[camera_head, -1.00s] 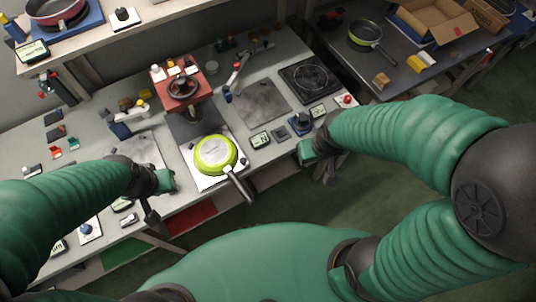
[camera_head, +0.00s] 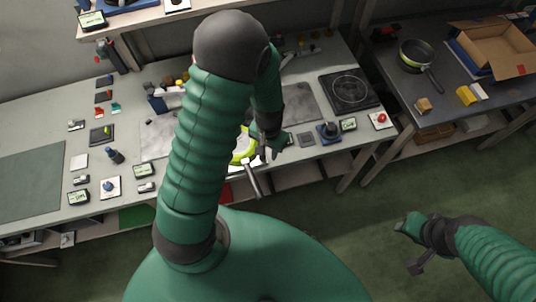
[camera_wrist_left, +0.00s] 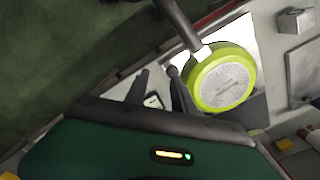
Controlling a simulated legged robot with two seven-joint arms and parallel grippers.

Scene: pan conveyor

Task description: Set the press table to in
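A lime-green pan (camera_head: 242,147) lies bottom-up near the front edge of the bench, its dark handle sticking out over the edge. In the left wrist view, the pan (camera_wrist_left: 222,80) rests on a white plate (camera_wrist_left: 240,29), seemingly the press table. The red press is hidden behind my left arm in the head view. My left gripper (camera_head: 268,152) is at the pan's right side there; its two fingers (camera_wrist_left: 157,78) are apart and empty beside the pan. I cannot tell whether they touch it. My right gripper (camera_head: 412,248) hangs over the floor, away from the bench; its fingers are unclear.
Right of the pan are a grey plate (camera_head: 300,103), a black hotplate (camera_head: 350,90), a blue-based control (camera_head: 329,131) and a red button (camera_head: 381,118). Several small displays and switches line the bench's left front. A side table holds another pan (camera_head: 415,55) and a cardboard box (camera_head: 497,48).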

